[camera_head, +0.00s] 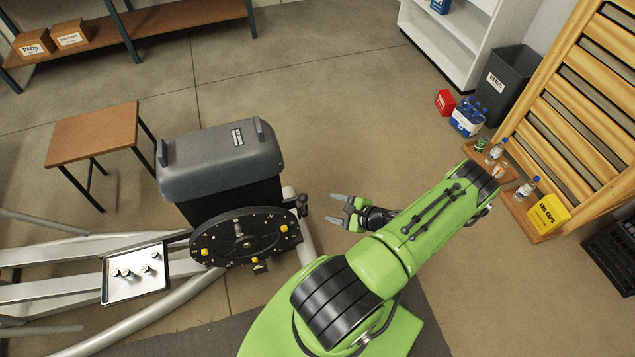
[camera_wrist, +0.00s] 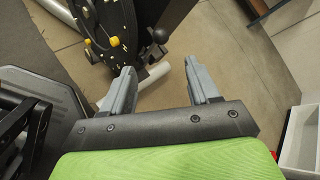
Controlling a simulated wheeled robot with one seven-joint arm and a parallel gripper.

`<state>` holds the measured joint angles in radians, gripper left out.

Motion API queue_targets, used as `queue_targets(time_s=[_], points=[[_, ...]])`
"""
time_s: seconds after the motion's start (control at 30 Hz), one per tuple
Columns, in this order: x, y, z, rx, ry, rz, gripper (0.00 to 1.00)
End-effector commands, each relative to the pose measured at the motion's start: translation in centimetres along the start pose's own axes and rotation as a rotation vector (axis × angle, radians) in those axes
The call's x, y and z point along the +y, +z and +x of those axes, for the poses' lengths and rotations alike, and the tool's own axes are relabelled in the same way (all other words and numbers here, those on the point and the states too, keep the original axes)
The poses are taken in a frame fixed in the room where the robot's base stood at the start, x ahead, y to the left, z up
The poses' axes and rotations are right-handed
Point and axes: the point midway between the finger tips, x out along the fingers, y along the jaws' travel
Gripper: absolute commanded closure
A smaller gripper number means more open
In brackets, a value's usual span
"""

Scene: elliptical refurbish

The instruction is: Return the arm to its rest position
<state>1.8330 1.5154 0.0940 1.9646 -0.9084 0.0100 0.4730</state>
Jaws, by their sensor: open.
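My gripper (camera_head: 336,209) is at the end of my green arm, in the middle of the head view. Its two grey fingers are spread apart and nothing is between them. It is in free space to the right of the elliptical's black disc (camera_head: 246,238), not touching it. In the wrist view my gripper (camera_wrist: 162,88) also shows open and empty, with the floor behind the fingers. The black disc with yellow knobs (camera_wrist: 105,30) is past the left finger.
A grey-lidded bin-like housing (camera_head: 222,162) stands behind the disc. A metal tray (camera_head: 136,273) with small parts lies at left. A small brown table (camera_head: 94,133) stands farther left. Bottles and a yellow box (camera_head: 548,213) sit on wooden shelves at right. Floor behind my gripper is clear.

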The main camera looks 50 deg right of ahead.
Motion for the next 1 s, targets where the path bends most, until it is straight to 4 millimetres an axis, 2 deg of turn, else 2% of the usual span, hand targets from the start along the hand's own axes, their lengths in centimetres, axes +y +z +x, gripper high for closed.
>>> queue_targets(time_s=[0.3, 0.37, 0.43, 0.57, 0.7, 0.87, 1.0], points=[[-0.2, 0.2, 0.0, -0.002, 0.008, -0.012, 0.40], [-0.9, 1.0, 0.1, -0.009, 0.045, -0.066, 0.40], [-2.3, 3.2, 0.1, -0.030, 0.133, -0.191, 0.40], [-5.4, 9.8, 0.0, -0.085, 0.362, -0.529, 0.40], [-7.5, 18.0, -0.8, -0.133, 0.574, -0.887, 0.40], [-8.3, 27.8, -3.2, -0.168, 0.749, -1.281, 0.40], [-7.6, 35.8, -6.9, -0.182, 0.833, -1.606, 0.40]])
